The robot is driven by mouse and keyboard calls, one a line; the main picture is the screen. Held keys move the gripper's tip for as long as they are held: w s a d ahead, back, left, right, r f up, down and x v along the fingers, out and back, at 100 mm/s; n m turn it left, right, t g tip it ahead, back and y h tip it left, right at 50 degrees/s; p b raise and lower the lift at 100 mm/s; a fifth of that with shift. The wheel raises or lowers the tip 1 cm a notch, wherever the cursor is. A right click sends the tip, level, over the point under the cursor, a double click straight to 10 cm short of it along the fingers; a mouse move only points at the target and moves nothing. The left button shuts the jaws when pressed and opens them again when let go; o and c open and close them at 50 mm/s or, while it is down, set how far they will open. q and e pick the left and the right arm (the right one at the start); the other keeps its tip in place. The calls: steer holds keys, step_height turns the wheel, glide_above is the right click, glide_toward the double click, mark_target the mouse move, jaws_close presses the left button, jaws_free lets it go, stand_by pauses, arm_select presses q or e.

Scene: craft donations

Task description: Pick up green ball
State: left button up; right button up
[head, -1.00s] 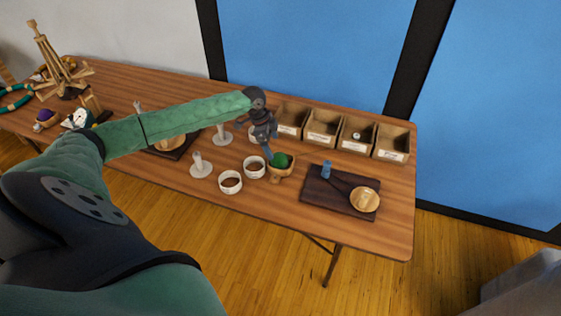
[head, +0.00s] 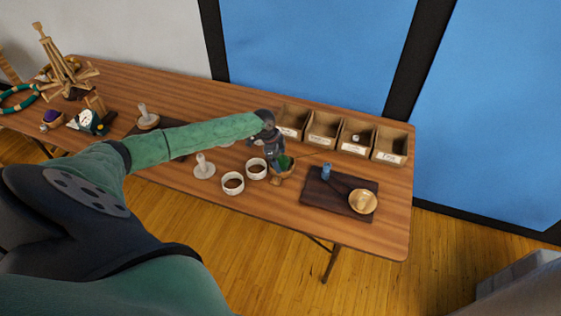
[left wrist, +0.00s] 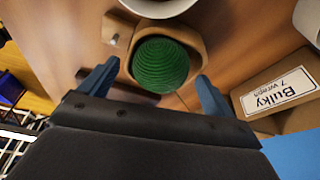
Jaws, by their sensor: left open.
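The green ball (left wrist: 161,65) looks like wound yarn and sits in a small wooden bowl (left wrist: 195,42) with a short handle. In the head view the ball (head: 285,162) is partly hidden by my left gripper (head: 279,158). The bowl (head: 284,176) stands on the table. In the left wrist view my left gripper (left wrist: 156,82) is open. One blue finger is at each side of the near part of the bowl, and the ball lies between and just beyond the tips. Contact with the ball cannot be told. My right gripper is not in view.
Two white cups (head: 233,183) with brown contents stand just left of the bowl. A dark board (head: 320,198) with a blue piece and wooden bowl is to the right. Several labelled wooden bins (head: 322,129) line the back. The table (head: 395,215) is bare at the right front.

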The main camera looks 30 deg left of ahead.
mark_target(281, 157)
arm_select(q)
steer(key=c, duration=1)
steer(key=shift+c, duration=0.2)
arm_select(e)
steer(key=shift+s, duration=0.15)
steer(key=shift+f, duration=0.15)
arm_select(q)
steer(key=shift+r+b, duration=0.2)
steer(key=shift+b, duration=0.1)
step_height(281, 157, up, 3)
steer(key=shift+f+b, duration=0.1)
steer(key=shift+b, duration=1)
steer(key=shift+s+d+r+b, duration=0.25)
steer(key=shift+d+r+b, duration=0.25)
steer(key=shift+d+r, duration=0.25)
steer(key=s+d+r+b, duration=0.3)
steer(key=d+r, duration=0.3)
steer(key=d, duration=0.3)
steer(key=shift+s+d+r+b, duration=0.15)
steer(key=shift+s+d+b, duration=0.05)
steer(key=shift+s+b, duration=0.1)
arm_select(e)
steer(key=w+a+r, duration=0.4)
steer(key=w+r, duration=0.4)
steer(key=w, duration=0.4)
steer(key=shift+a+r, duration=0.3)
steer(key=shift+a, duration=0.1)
